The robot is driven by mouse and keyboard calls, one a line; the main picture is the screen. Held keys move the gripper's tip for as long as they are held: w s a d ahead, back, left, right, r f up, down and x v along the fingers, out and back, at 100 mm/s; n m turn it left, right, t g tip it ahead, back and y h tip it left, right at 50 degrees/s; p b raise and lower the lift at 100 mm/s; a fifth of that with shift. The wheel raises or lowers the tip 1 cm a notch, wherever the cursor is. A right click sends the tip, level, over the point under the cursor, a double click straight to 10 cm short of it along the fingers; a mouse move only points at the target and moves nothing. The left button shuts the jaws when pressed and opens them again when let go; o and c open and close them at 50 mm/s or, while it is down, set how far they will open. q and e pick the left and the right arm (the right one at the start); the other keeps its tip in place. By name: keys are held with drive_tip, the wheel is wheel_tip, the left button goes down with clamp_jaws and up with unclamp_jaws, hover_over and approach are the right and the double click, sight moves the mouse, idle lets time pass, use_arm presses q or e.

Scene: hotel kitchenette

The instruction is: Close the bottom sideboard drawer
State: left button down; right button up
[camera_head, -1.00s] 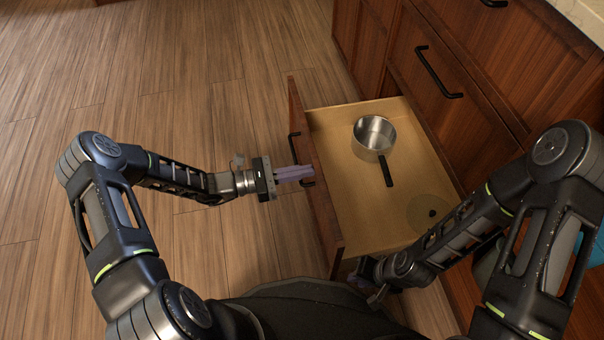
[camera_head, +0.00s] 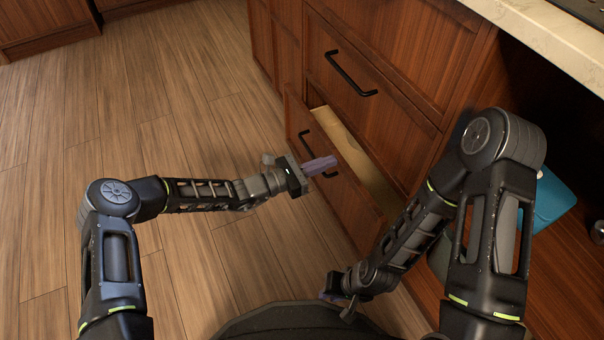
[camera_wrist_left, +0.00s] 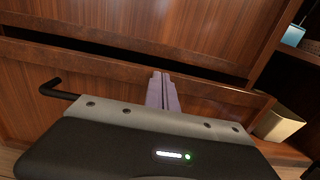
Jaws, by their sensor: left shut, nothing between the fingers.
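The bottom sideboard drawer (camera_head: 341,189) has a brown wood front with a black bar handle (camera_head: 322,172). It stands partly open, with a narrow strip of its pale interior showing; its contents are hidden. My left gripper (camera_head: 322,165) is shut and empty, its purple fingers at the drawer front close to the handle. In the left wrist view the fingers (camera_wrist_left: 162,92) reach the upper part of the drawer front (camera_wrist_left: 60,85), with a dark gap above it; whether they touch is unclear. My right gripper (camera_head: 338,300) hangs low near my base; its jaws are too small to read.
A closed upper drawer (camera_head: 380,70) with a black handle sits above. A pale countertop (camera_head: 545,35) runs along the top right. A teal object (camera_head: 552,200) stands right of my right arm. The wooden floor (camera_head: 150,90) at left is clear.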

sight(338, 156)
use_arm(q)
drive_tip(key=shift+b+x, duration=0.35)
drive_tip(key=shift+x, duration=1.5)
use_arm(e)
drive_tip(key=shift+w+f, duration=0.1)
drive_tip(key=shift+f, duration=0.45)
use_arm(q)
drive_tip(key=shift+a, duration=0.1)
